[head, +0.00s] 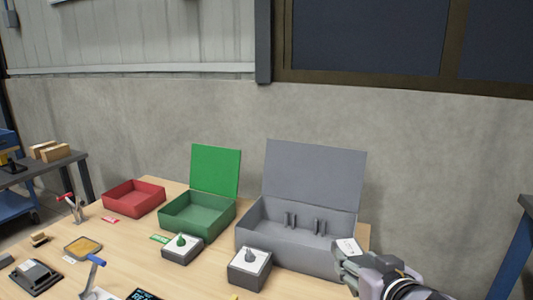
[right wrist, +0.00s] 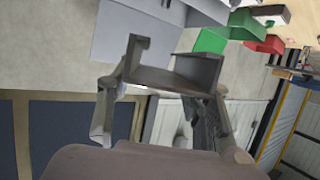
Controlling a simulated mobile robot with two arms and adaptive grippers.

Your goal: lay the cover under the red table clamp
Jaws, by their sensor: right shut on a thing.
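The red table clamp (head: 70,204) stands at the far left of the wooden table, its red handle tilted up. My right gripper (head: 352,262) is at the lower right of the head view, in front of the big grey box's right end and far from the red clamp. It is shut on a grey channel-shaped piece, which appears to be the cover (right wrist: 172,79). In the right wrist view the piece sits between my two fingers (right wrist: 160,100), its open side facing away from the palm. In the head view a pale label shows at the fingertips. My left gripper is not in view.
A red bin (head: 134,197), an open green box (head: 197,215) and an open grey box (head: 290,244) line the table's back. Two small grey boxes with knobs (head: 250,265) stand in front. A blue-handled clamp (head: 95,262) and a dark device (head: 36,276) are near the front left.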

